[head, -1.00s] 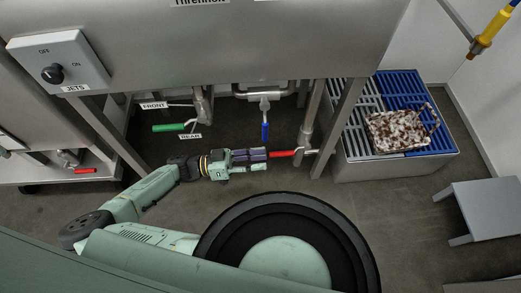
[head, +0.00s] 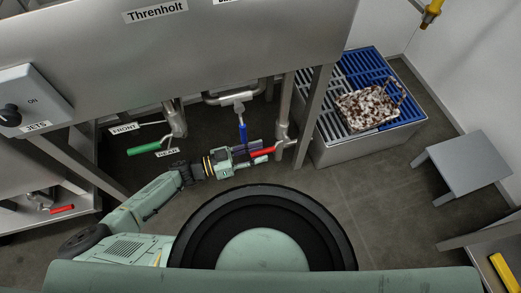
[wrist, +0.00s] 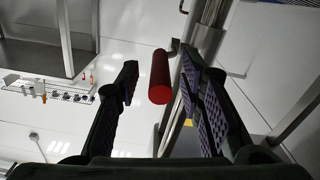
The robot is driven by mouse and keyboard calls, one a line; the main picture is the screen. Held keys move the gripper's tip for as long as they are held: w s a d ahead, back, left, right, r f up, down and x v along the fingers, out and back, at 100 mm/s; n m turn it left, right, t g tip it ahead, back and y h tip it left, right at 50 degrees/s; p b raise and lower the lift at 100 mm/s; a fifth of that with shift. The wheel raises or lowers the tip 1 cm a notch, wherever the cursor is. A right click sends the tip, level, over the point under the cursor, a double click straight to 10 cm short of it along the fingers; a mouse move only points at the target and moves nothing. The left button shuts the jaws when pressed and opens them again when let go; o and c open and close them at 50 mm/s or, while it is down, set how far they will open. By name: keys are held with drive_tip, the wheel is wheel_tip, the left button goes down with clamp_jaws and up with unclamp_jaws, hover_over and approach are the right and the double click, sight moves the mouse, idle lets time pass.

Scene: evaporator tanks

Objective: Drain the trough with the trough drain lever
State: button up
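A red-handled lever (head: 264,152) sits on a pipe below the steel trough (head: 215,60). No label naming it as the trough drain shows. My gripper (head: 256,153) is at this lever, coming from the left. In the wrist view, my gripper (wrist: 160,80) is open, with a dark padded finger on each side. The red handle (wrist: 159,78) lies between the fingers with a gap on the left. It looks closer to the right finger; I cannot tell whether they touch.
A blue-handled lever (head: 243,136) hangs just above my gripper. A green-handled lever (head: 144,150) is left, by the FRONT and REAR labels. Another red lever (head: 62,209) is far left. A steel leg (head: 312,115) stands right, before a grated basin (head: 365,142). A grey stool (head: 465,165) stands right.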

drive_tip(key=shift+w+d, duration=0.2)
drive_tip(key=shift+d, duration=0.45)
drive_tip(key=shift+c, duration=0.5)
clamp_jaws()
